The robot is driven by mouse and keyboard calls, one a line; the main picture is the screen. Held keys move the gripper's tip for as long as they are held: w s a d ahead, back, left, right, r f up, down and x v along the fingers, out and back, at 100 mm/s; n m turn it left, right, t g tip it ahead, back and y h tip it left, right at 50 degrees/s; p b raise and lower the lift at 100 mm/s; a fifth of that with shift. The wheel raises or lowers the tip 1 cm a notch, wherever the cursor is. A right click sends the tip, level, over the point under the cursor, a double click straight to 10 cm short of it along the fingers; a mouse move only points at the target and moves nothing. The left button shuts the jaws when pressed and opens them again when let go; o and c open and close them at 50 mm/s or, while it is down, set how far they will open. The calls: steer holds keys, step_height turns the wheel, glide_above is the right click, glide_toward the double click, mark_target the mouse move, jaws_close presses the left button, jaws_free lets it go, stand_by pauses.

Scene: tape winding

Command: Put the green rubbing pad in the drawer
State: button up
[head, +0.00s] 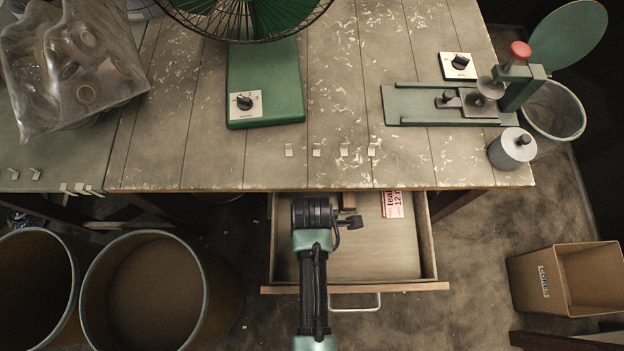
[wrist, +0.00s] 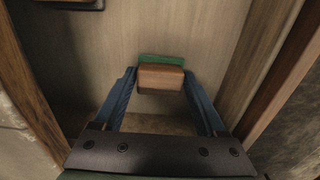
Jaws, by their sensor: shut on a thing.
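The green rubbing pad (wrist: 161,76) is a wooden block with a green layer showing along its far edge. In the wrist view it sits between the two blue fingers of my gripper (wrist: 160,82), which are shut on it. The drawer (head: 390,248) is pulled out from under the bench, and my gripper is over its left part in the head view. The drawer's floor and side wall surround the pad in the wrist view. I cannot tell whether the pad touches the drawer floor. In the head view my wrist hides the pad and the fingers.
A red-and-white packet (head: 392,204) and a small wooden piece (head: 348,201) lie at the drawer's back. The right of the drawer floor is clear. The bench (head: 200,150) overhangs the back. Barrels (head: 145,290) stand left, a cardboard box (head: 566,280) right.

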steer(key=shift+f, duration=0.15)
steer(key=o, duration=1.3)
